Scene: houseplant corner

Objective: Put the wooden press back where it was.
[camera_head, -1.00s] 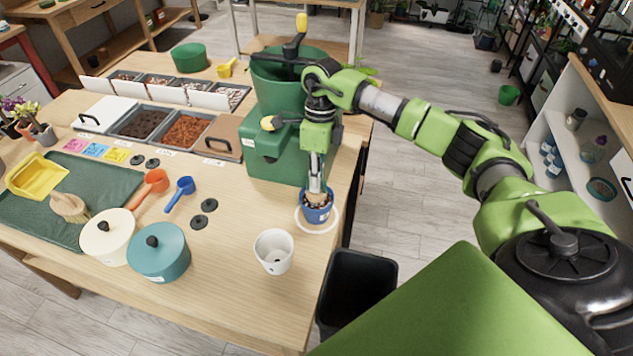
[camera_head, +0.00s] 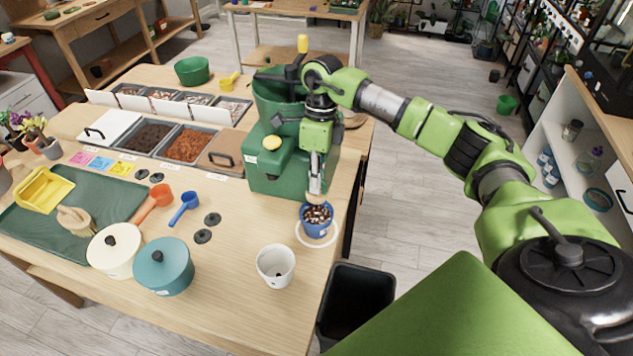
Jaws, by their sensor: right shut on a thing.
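My right gripper (camera_head: 316,186) is shut on the small wooden press (camera_head: 316,199) and points straight down. The press is upright, and its lower end is just above the blue pot (camera_head: 317,230); its upper part is hidden between the fingers. The pot holds a dark and light mix and stands on a white ring (camera_head: 301,238) marked on the table near its right edge. My left gripper is not in view.
A green machine (camera_head: 272,172) stands right behind the arm. A white pot (camera_head: 276,266), two lidded pots, black discs and orange and blue scoops (camera_head: 184,207) lie to the left. A green mat (camera_head: 110,195) carries a brush and a yellow tray. A black bin (camera_head: 357,292) stands below the table edge.

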